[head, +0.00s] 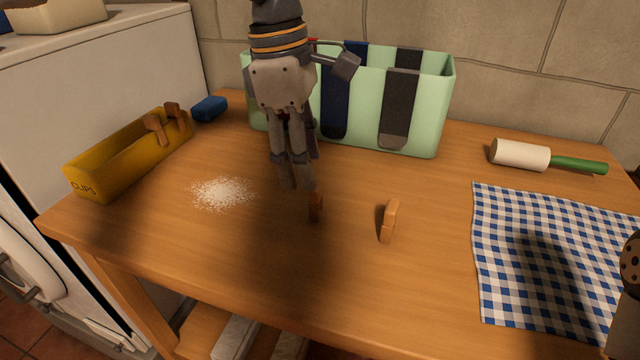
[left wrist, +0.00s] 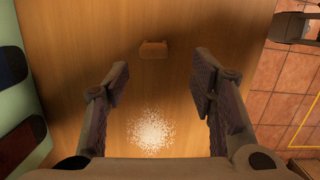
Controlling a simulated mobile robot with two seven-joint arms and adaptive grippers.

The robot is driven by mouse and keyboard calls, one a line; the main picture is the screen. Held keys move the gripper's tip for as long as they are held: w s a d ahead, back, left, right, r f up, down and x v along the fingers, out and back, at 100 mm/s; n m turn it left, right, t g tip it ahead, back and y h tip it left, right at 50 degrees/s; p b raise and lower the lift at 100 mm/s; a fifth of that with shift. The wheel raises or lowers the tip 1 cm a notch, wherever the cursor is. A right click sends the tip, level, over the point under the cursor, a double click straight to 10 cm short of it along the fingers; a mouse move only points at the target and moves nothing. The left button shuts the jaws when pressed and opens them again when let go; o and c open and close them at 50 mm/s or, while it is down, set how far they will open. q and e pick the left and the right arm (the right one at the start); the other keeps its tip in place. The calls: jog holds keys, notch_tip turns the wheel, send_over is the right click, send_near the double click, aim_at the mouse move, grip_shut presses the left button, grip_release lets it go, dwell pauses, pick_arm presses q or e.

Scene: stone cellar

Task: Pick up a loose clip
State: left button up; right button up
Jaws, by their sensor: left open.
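Two loose wooden clips stand on the table in the head view: one (head: 315,207) just below and right of my left fingertips, the other (head: 389,220) farther right. My left gripper (head: 297,186) points down above the table, open and empty. In the left wrist view one loose clip (left wrist: 153,49) lies beyond the open fingertips (left wrist: 160,82), roughly centred between them and not touched. More brown clips (head: 156,129) sit on the rim of the yellow box marked CLIPS (head: 100,183) at the left.
A mint-green bin (head: 442,110) with dark strips stands behind my left gripper. White powder (head: 222,193) lies on the table. A blue block (head: 209,108), a white roller with green handle (head: 520,154) and a checked cloth (head: 500,215) lie around. The front middle is clear.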

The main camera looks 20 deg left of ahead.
aim_at(316, 197)
pick_arm(q)
jog(key=f, duration=0.2)
jog(key=d+f, duration=0.1)
jog(key=f, duration=0.4)
jog(key=shift+w+d+f, duration=0.25)
jog(key=shift+w+f, duration=0.1)
jog(key=shift+w, duration=0.05)
jog(key=c, duration=0.8)
